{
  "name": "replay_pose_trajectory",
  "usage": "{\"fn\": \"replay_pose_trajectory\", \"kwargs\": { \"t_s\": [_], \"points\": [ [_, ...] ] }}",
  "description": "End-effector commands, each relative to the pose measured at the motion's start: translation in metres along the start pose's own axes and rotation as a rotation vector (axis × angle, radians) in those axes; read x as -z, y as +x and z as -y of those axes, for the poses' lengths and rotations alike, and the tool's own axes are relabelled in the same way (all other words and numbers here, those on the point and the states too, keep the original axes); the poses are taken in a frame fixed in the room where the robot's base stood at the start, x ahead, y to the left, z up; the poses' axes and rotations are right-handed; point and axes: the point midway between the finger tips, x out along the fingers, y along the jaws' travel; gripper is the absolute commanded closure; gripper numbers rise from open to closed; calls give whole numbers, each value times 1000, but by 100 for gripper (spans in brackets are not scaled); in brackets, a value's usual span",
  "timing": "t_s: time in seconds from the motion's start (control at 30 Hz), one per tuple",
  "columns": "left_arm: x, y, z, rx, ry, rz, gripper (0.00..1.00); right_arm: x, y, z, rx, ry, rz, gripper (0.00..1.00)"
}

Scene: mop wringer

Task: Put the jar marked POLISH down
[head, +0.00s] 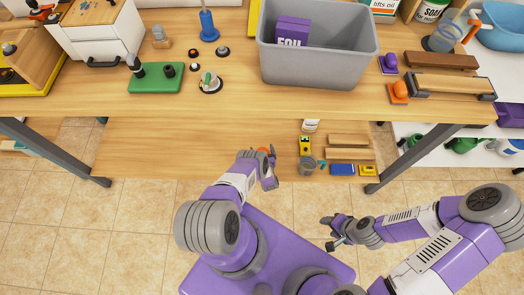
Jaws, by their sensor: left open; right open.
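I cannot make out a label reading POLISH on anything in the head view. A white container with small dark print (310,125) stands on the lower shelf, its lettering too small to read. A grey round container (307,164) stands in front of it. My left gripper (271,172) is open at the lower shelf's front edge, left of these containers, with a bit of orange showing beside it. I see nothing clearly held in it. My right gripper (331,232) is open and empty, low over the tiled floor, apart from the shelf.
A grey bin (318,68) on the workbench (160,100) holds a purple box (292,31). A green board (155,79) lies left of it; a wooden rack (452,86) stands right. Wooden blocks (348,141) lie on the lower shelf (170,150), whose left part is bare.

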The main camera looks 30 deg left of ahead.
Motion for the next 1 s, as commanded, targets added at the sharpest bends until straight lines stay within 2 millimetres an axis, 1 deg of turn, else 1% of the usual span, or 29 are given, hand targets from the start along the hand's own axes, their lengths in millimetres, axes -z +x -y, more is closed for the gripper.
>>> {"fn": "replay_pose_trajectory", "kwargs": {
  "t_s": [0.07,0.17,0.27,0.4,0.6,0.7,0.83,1.0],
  "points": [
    [0,-2,0,1,0,0,6,0,-1,0,0,0,0,47],
    [0,-10,1,3,3,-3,6,0,-5,2,0,0,0,47],
    [-2,-26,2,5,4,-3,6,0,-12,4,0,0,0,47],
    [-2,-55,1,5,5,-4,6,-1,-18,7,0,0,0,47],
    [0,-93,1,4,3,-3,6,-1,-22,8,0,0,0,47],
    [0,-107,1,3,2,-2,6,-1,-22,8,0,0,0,47],
    [0,-117,0,1,1,-1,6,-1,-22,8,0,0,0,47],
    [0,-120,0,0,-1,1,6,-1,-22,8,0,0,0,47]
  ]
}}
